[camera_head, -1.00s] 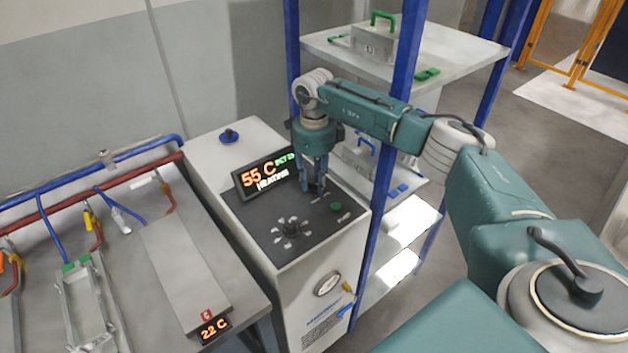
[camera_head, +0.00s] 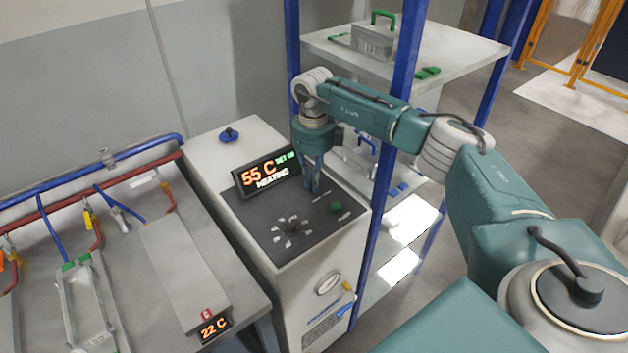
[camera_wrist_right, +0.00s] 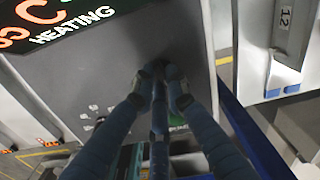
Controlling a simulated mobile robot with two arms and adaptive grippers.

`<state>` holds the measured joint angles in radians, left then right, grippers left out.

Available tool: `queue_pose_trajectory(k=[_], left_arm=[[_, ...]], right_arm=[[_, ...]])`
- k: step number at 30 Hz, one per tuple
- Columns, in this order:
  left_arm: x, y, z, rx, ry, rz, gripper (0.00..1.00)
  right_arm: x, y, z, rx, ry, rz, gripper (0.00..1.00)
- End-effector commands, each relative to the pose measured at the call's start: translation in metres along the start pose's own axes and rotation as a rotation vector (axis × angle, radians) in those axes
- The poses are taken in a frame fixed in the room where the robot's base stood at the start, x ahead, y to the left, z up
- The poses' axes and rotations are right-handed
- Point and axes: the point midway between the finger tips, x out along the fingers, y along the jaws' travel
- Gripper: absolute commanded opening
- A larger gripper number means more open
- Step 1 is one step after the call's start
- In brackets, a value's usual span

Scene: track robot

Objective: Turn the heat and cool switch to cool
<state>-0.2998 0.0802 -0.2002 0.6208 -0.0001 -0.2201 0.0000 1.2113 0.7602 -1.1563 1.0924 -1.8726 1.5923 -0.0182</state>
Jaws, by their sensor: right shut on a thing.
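The heat and cool switch is on the dark control panel (camera_head: 262,221) of the white machine, under my right gripper (camera_head: 312,186), and the fingers hide most of it. In the right wrist view my right gripper (camera_wrist_right: 160,82) points down at the panel (camera_wrist_right: 105,70), its blue fingers closed together on the small dark switch (camera_wrist_right: 152,66). The display (camera_head: 267,174) behind the fingers reads 55 C and HEATING; HEATING also shows on the display in the right wrist view (camera_wrist_right: 72,25). My left gripper is not in view.
A round dial (camera_head: 292,228) and a green button (camera_head: 336,206) are on the same panel. A shelf rack with blue posts (camera_head: 378,170) stands close on the right of the machine. A bench (camera_head: 185,262) with hoses and a 22 C display (camera_head: 214,327) is on the left.

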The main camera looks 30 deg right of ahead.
Motion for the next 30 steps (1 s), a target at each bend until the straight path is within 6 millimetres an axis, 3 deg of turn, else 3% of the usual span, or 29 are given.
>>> queue_pose_trajectory(k=[18, 30], left_arm=[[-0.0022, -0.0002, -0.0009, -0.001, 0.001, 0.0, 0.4], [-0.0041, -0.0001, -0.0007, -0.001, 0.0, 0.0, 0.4]], right_arm=[[-0.003, -0.0011, 0.0041, 0.569, -0.006, -0.001, 0.0], [-0.0035, -0.0015, 0.0056, 0.793, -0.008, 0.0, 0.0]])
